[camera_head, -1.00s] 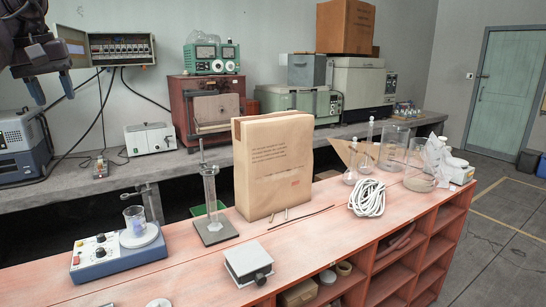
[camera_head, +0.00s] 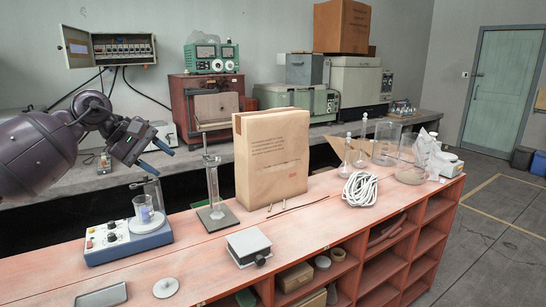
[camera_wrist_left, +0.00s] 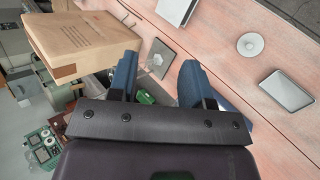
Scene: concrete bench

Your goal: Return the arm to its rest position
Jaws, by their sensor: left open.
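My left gripper (camera_head: 160,156) shows in the head view at the left, held in the air above and behind the blue hotplate stirrer. Its two blue fingers are apart with nothing between them. In the left wrist view the same gripper (camera_wrist_left: 160,80) has its blue fingers spread, with the bench beneath. My left arm (camera_head: 40,150) comes in from the left edge. My right gripper is not in view.
The stirrer (camera_head: 130,243) with a beaker (camera_head: 144,208) stands below the gripper. A glass cylinder on a stand (camera_head: 213,190) and a brown paper bag (camera_head: 271,158) stand to its right. A grey tray (camera_head: 101,296) and white disc (camera_head: 166,287) lie in front.

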